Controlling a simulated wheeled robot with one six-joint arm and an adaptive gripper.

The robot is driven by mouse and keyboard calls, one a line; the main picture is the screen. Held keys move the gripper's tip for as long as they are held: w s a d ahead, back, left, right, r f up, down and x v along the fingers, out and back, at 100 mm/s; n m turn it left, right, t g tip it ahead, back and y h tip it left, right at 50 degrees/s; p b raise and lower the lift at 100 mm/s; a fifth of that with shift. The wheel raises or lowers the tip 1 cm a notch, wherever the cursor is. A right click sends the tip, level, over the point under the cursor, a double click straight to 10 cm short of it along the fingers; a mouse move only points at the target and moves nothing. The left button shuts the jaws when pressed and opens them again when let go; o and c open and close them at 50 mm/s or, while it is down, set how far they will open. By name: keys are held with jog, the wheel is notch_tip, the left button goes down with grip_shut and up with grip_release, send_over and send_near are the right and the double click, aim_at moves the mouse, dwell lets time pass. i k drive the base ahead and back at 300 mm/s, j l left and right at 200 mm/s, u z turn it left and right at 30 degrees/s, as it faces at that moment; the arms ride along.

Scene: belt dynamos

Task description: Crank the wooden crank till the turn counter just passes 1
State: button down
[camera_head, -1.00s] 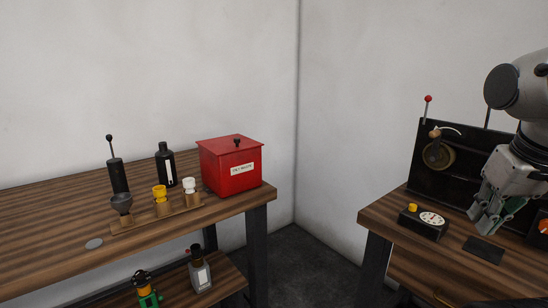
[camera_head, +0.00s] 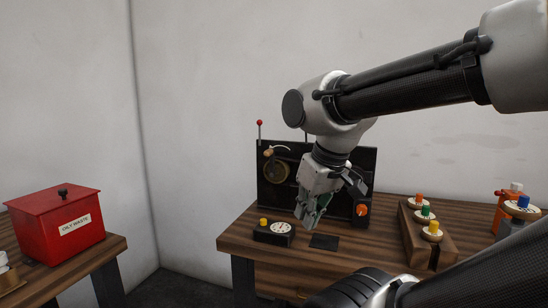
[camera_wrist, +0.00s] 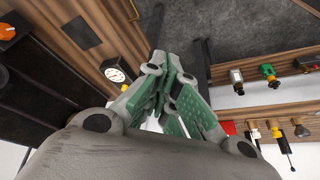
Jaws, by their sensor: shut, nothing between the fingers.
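A small wooden crank knob (camera_head: 268,153) shows at the upper left of an upright black panel (camera_head: 340,163), by a brass wheel (camera_head: 278,172) and a pale curved piece. On the table in front of the panel stands a black box with a white round dial (camera_head: 281,228) and a yellow button; I cannot read the dial, nor tell if it is the turn counter. The dial also shows in the wrist view (camera_wrist: 115,75). My gripper (camera_head: 306,221) points down in front of the panel, right of the dial box and apart from the crank. Its green-padded fingers (camera_wrist: 165,78) are shut and empty.
A dark flat pad (camera_head: 324,241) lies on the table near my gripper. An orange knob (camera_head: 362,210) is at the panel's lower right. A wooden rack with colored knobs (camera_head: 426,229) stands right. A red oily-waste bin (camera_head: 57,225) is on the left table, across a gap.

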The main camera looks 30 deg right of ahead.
aim_at(273, 167)
jog(key=i+j+z, duration=0.6)
jog(key=j, duration=0.25)
jog(key=i+l, duration=0.05)
